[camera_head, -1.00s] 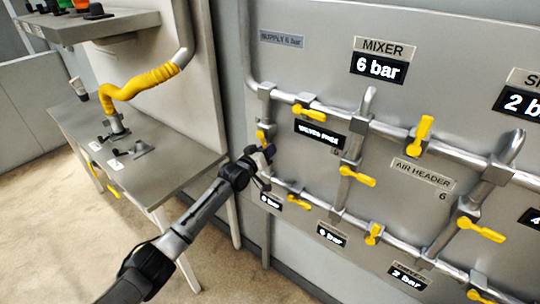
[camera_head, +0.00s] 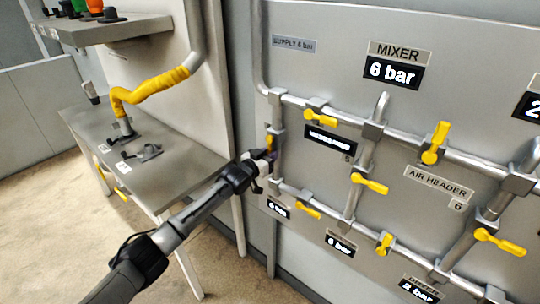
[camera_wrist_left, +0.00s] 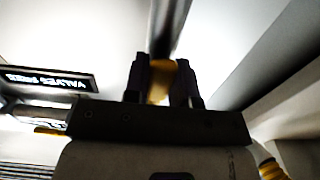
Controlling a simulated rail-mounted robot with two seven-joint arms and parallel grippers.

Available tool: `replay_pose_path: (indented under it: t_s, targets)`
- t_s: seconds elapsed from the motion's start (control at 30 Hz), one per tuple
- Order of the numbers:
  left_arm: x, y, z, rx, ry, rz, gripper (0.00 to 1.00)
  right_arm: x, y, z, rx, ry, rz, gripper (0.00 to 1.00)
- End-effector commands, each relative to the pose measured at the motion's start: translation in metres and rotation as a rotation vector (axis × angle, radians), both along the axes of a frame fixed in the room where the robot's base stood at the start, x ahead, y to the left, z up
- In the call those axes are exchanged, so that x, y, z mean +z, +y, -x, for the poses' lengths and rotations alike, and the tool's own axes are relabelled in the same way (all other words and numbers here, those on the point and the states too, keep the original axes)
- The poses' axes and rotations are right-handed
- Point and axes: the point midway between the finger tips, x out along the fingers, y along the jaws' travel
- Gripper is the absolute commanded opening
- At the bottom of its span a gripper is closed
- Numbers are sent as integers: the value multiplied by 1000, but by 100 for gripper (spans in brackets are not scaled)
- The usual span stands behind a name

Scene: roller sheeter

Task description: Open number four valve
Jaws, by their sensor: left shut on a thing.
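My left gripper (camera_head: 268,156) is at the left vertical pipe of the valve panel (camera_head: 345,30). It is shut on a yellow valve handle (camera_wrist_left: 158,84), which shows between the two dark fingers in the left wrist view. In the head view only a little of this handle shows beside the fingers. I cannot read a number for this valve. Other yellow handles sit on the upper pipe (camera_head: 320,117), the middle pipe (camera_head: 370,184) and the lower pipe (camera_head: 309,210). My right gripper is not in view.
A grey table (camera_head: 190,172) with small fittings stands left of the panel. A shelf (camera_head: 115,30) with coloured knobs hangs above it, and a yellow-wrapped hose (camera_head: 150,88) comes down to the table. Labels such as MIXER (camera_head: 397,54) and AIR HEADER (camera_head: 438,182) are on the panel.

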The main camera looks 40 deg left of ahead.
Motion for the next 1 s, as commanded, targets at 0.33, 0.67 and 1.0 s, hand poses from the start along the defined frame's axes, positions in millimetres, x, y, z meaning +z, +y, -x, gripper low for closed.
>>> replay_pose_path:
  t_s: [0.33,0.67,1.0]
  targets:
    - [-1,1,0,2,1,-19,0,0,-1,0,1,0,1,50]
    - [0,1,0,1,0,-14,50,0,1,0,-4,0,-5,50]
    - [-1,0,6,-1,1,-10,50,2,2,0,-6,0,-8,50]
